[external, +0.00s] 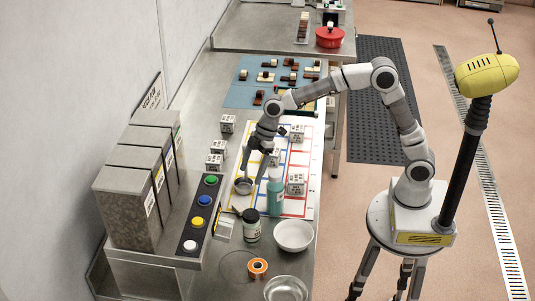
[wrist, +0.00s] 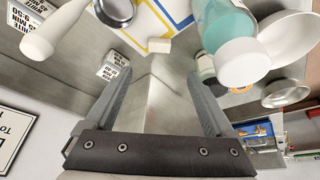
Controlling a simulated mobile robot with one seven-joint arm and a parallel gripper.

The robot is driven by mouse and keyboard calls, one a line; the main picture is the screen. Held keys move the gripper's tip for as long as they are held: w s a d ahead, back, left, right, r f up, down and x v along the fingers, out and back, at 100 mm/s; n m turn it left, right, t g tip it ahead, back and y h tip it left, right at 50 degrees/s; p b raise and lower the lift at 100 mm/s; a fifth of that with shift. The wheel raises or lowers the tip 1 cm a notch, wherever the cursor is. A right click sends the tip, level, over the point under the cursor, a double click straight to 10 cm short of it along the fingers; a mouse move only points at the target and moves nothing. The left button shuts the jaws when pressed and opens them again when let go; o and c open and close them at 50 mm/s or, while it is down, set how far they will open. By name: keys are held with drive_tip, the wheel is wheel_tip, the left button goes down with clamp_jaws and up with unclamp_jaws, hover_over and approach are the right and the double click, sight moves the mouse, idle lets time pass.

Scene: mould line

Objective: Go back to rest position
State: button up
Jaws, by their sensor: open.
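My gripper (external: 258,165) points down beside the small metal cup (external: 243,186) and the teal bottle (external: 275,195). In the wrist view my gripper (wrist: 157,78) has its two fingers wide apart with nothing between them. The teal bottle (wrist: 225,35) with a white cap is at the upper right there, apart from the fingers. The metal cup (wrist: 115,10) is cut off at the top edge. Whether a finger touches the cup is unclear in the external view.
A dark jar (external: 252,225), a white bowl (external: 293,236), an orange-ringed roll (external: 258,267) and a metal bowl (external: 286,289) stand near the front. Labelled cubes (external: 297,184) stand around the marked white sheet. A button panel (external: 200,215) is on the left. A red pot (external: 330,37) stands behind.

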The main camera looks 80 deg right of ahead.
drive_tip(key=s+d+r+m+t+h+p, duration=0.1)
drive_tip(key=s+d+r+m+h, duration=0.15)
drive_tip(key=s+r, duration=1)
drive_tip(key=s+d+f+m+t+p, duration=0.1)
drive_tip(key=s+d+m, duration=0.2)
drive_tip(key=s, duration=0.7)
drive_tip(key=s+d+f+m+p, duration=0.1)
drive_tip(key=s+d+m+p, duration=0.15)
drive_tip(key=s, duration=0.75)
wheel_tip(320, 180, down, 29)
drive_tip(key=b, duration=3)
drive_tip(key=shift+s+d+m, duration=0.2)
drive_tip(key=shift+d+m, duration=0.2)
drive_tip(key=shift+f+h, duration=0.1)
drive_tip(key=shift+h, duration=0.15)
